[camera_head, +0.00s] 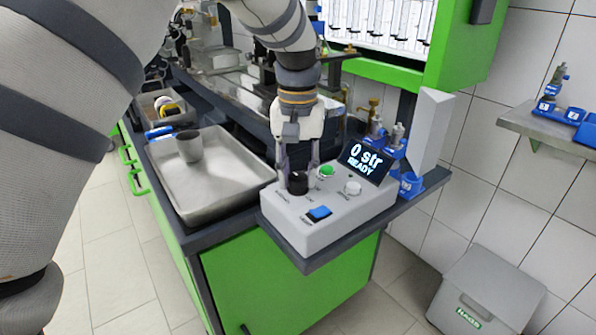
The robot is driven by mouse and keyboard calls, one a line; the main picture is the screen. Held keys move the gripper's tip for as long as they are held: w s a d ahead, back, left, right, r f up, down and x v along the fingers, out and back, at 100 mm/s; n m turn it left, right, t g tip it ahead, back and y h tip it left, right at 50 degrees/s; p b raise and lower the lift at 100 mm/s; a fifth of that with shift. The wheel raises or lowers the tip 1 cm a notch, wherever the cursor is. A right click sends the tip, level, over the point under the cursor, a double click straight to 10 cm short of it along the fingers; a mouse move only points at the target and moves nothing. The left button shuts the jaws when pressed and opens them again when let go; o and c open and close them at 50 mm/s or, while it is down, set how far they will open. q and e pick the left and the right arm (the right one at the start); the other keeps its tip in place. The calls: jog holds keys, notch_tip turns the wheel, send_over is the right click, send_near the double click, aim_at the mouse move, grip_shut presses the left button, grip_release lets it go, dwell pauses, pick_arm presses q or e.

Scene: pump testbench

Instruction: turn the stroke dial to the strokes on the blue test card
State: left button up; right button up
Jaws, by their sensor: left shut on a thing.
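The grey control box (335,220) stands on the front corner of the bench. The black stroke dial (297,182) is on its top at the left. My left gripper (298,172) points down from above and is shut on the dial, with its fingers on either side. The dial's pointer and most scale marks are hidden or too small to read. The box's display (364,163) reads "0 str READY". I cannot make out a test card with readable strokes. My right gripper is not in view.
A metal tray (215,205) with a grey cup (189,146) lies left. Blue holders with small pumps (410,185) stand right of the box.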

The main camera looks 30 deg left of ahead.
aim_at(298, 176)
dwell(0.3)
pick_arm(q)
jog(key=o, duration=1.1)
jog(key=shift+o, duration=0.2)
notch_tip(298, 176, up, 12)
